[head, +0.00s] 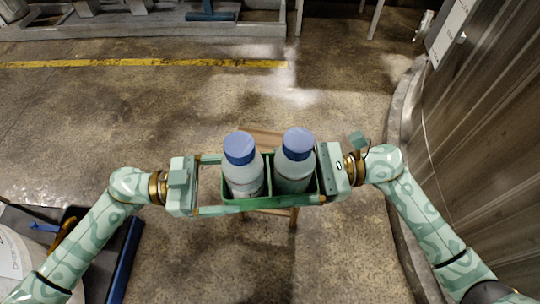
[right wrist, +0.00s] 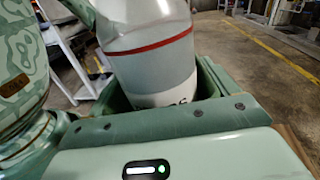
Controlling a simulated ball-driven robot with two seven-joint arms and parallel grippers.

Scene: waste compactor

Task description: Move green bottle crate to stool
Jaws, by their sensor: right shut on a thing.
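The green crate (head: 245,204) holds two white bottles, a left one (head: 243,178) and a right one (head: 293,173), both upright with blue caps. The wooden stool (head: 262,137) is mostly hidden beneath the crate; I cannot tell whether they touch. My right gripper (head: 322,172) is shut on the crate's right end. My left gripper (head: 210,184) is at the left end, fingers spread wide, with a gap between its palm and the crate. In the right wrist view, the crate (right wrist: 215,88) and one bottle with a red band (right wrist: 152,50) are close up.
A curved metal wall (head: 480,110) with a kerb stands at the right. A dark cart or tray with a white container (head: 18,262) is at lower left. A yellow line (head: 150,63) crosses the floor, and a metal frame stands at the back. The floor beyond the stool is clear.

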